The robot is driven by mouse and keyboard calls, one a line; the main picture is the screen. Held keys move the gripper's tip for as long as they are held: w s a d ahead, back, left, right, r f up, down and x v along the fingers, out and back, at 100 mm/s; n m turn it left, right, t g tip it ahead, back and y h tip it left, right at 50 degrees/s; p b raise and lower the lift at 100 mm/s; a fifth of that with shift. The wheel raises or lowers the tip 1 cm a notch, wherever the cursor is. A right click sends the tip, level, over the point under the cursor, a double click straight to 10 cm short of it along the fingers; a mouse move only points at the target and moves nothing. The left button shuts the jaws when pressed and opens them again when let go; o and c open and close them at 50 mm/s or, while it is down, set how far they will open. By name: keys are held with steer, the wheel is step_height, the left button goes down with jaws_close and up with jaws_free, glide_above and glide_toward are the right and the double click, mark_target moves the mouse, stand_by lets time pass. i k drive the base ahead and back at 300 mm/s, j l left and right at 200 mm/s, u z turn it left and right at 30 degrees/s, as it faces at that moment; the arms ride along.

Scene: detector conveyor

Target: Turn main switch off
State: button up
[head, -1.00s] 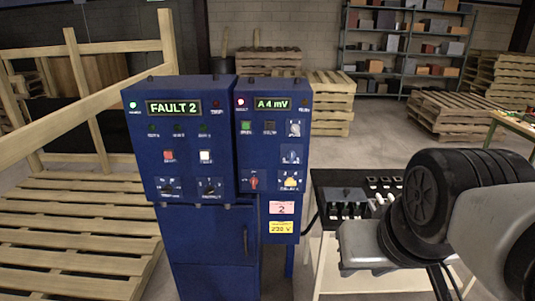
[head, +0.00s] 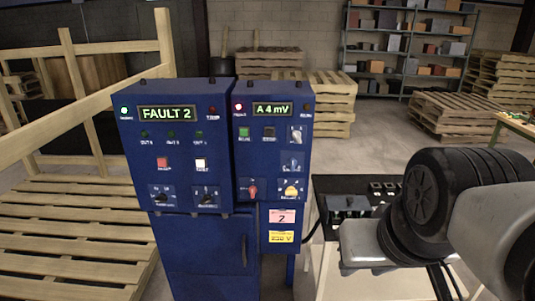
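Two blue control cabinets stand side by side: a left one (head: 190,230) reading "FAULT 2" and a narrower right one (head: 278,218) reading "A 4 mV". On the right one, a red rotary knob (head: 252,189) and a knob on a yellow plate (head: 291,189) sit low on the panel. Dark rotary knobs (head: 161,198) are low on the left panel. The small labels are too blurred to tell which is the main switch. The end of my arm, with my gripper (head: 366,241), is right of the cabinets, apart from them.
A cart with a black top (head: 330,184) stands right of the cabinets, partly behind my arm. Wooden pallets (head: 70,235) and a wooden rail (head: 90,97) are at the left. Shelves (head: 400,45) and more pallets are at the back. Open floor (head: 375,135) lies behind the cart.

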mark_target(252, 189)
steer(key=i+u, duration=0.2)
steer(key=u, duration=0.2)
steer(key=i+l+u, duration=0.1)
steer(key=i+u, duration=0.15)
steer(key=u, duration=1)
